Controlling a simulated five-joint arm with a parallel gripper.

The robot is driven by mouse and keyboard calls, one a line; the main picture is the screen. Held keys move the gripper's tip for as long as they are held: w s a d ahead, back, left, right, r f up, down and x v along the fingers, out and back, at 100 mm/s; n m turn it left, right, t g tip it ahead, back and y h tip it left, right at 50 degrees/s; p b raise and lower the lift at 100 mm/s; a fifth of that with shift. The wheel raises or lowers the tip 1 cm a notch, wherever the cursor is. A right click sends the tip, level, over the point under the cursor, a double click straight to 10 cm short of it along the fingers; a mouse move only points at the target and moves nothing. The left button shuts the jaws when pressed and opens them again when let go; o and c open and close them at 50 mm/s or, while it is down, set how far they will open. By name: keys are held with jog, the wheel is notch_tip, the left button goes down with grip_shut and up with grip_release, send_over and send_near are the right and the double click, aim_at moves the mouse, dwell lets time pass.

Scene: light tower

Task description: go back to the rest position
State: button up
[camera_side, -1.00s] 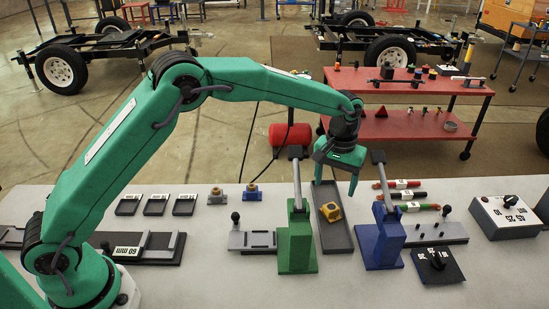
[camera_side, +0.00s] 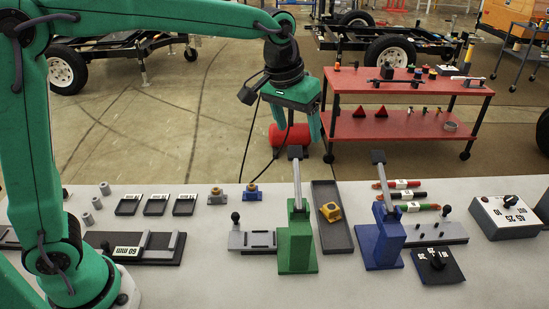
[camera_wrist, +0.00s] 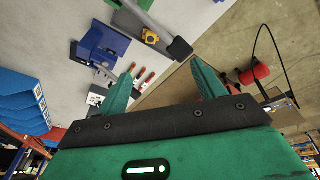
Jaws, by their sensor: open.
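My gripper (camera_side: 297,125) is open and empty. In the side view it hangs in the air above the far edge of the table, behind the green stand. In the wrist view its two green fingers (camera_wrist: 165,85) are spread apart with nothing between them. A yellow block (camera_side: 330,211) sits in a grey tray (camera_side: 340,244) between the green stand (camera_side: 297,240) and the blue stand (camera_side: 381,240). The block also shows in the wrist view (camera_wrist: 151,34), well away from the fingers.
A red cart (camera_side: 400,130) stands behind the table. On the table are several small black trays (camera_side: 156,205), a 60 mm fixture (camera_side: 135,248), a grey box with a knob (camera_side: 506,217) and red and green tubes (camera_side: 405,184). The air around my gripper is clear.

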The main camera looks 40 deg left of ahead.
jog(key=s+a+f+t, duration=0.1)
jog(key=s+a, duration=0.5)
jog(key=s, duration=0.5)
jog(key=s+a+f+t, duration=0.1)
jog(key=s+a, duration=0.6)
jog(key=s, duration=0.5)
jog(key=shift+s+m+t+y, duration=0.2)
jog(key=shift+m+t+y, duration=0.1)
jog(key=shift+t+y, duration=0.1)
jog(key=shift+f, duration=0.1)
